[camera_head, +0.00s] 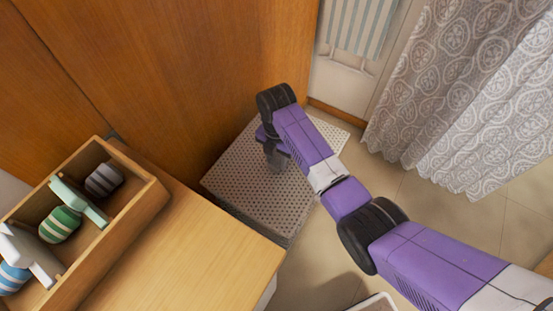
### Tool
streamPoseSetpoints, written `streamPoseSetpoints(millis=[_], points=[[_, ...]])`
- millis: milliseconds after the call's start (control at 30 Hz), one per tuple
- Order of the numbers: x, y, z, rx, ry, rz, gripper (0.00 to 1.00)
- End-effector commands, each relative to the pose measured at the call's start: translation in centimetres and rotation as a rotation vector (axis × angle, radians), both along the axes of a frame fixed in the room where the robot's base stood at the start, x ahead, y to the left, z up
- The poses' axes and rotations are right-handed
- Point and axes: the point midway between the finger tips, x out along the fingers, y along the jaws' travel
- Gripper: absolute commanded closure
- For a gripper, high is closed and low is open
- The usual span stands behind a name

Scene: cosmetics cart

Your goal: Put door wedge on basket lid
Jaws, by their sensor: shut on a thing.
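The basket lid (231,180) is a grey, perforated top on a basket standing on the floor beside the wooden cabinet. My gripper (275,161) is over the far middle part of the lid, pointing down. It is shut on a small greyish thing, taken to be the door wedge. My fingers and arm hide most of that thing, so its shape is unclear. I cannot tell whether it touches the lid. The near and left parts of the lid are bare.
A wooden box (148,206) with striped containers sits on the wooden counter (205,245) at left. A tall wooden panel (190,75) stands behind the basket. A patterned curtain (465,90) hangs at right, with a striped cloth (357,25) at the back.

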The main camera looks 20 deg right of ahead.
Motion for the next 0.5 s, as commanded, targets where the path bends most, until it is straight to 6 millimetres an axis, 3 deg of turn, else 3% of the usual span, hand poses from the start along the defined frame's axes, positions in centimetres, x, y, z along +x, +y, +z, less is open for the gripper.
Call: streamPoseSetpoints(millis=[200, 233, 300, 333, 500], points=[[0.06, -0.01, -0.25, 0.0, -0.003, 0.0, 1.0], [0.04, -0.01, -0.27, 0.0, -0.001, 0.0, 0.59], [0.03, 0.0, -0.27, 0.0, -0.001, 0.0, 0.45], [0.03, 0.0, -0.27, 0.0, -0.001, 0.0, 0.41], [0.03, 0.0, -0.24, 0.0, -0.001, 0.0, 0.41]])
